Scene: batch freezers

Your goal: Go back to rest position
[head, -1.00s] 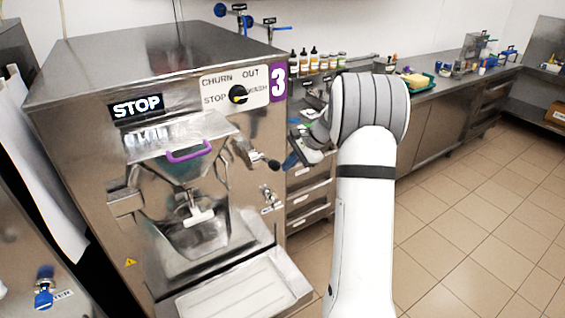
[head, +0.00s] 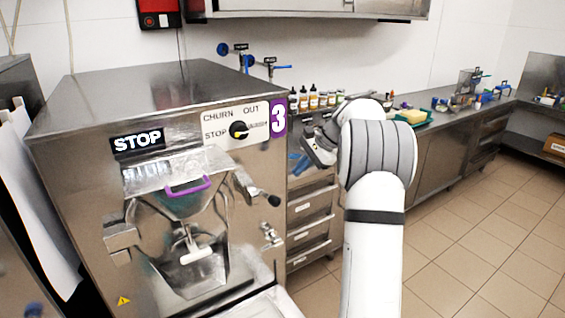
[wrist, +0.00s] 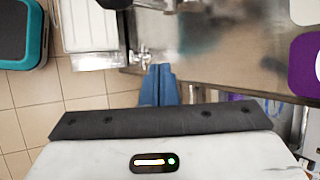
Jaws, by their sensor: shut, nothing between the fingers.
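My gripper (head: 297,162) shows in the head view just right of the batch freezer's (head: 90,185) front, in front of the drawers and apart from the freezer. In the wrist view its blue fingertips (wrist: 160,84) are together with nothing between them. My white and grey arm rises in front of the drawers and partly hides the counter behind. The freezer carries a label with a 3, a STOP sign and a black selector knob (head: 238,129). Its purple-handled hopper lid (head: 188,185) looks down.
A long steel counter (head: 450,125) runs along the back wall with bottles (head: 312,98) and a green tray (head: 424,122) on it. Open tiled floor (head: 480,240) lies to the right. A wall cupboard (head: 300,8) hangs above. The wrist view shows a teal-edged container (wrist: 40,40).

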